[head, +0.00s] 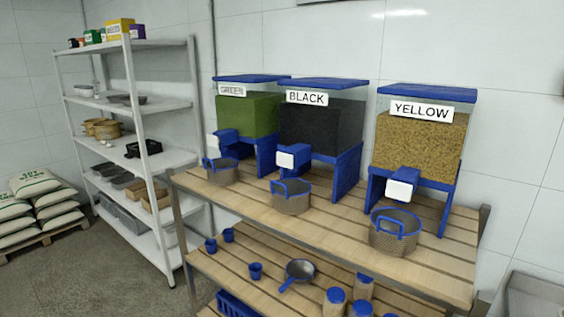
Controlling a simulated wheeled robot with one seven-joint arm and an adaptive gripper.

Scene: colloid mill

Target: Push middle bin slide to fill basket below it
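Three bins with blue lids stand on blue frames on a slatted wooden table. The middle bin (321,122), labelled BLACK, holds dark contents. Its slide (287,158) has a white front face and sticks out below the bin. A basket (291,197) with a blue handle stands below that slide, and its inside is mostly hidden. The left bin (248,112), labelled GREEN, has green contents. The right bin (421,143), labelled YELLOW, has yellow grain. Both have their own slide and basket. My gripper is not in the head view.
The table's (345,228) front edge is clear between baskets. Grey floor is open between rack and sacks.

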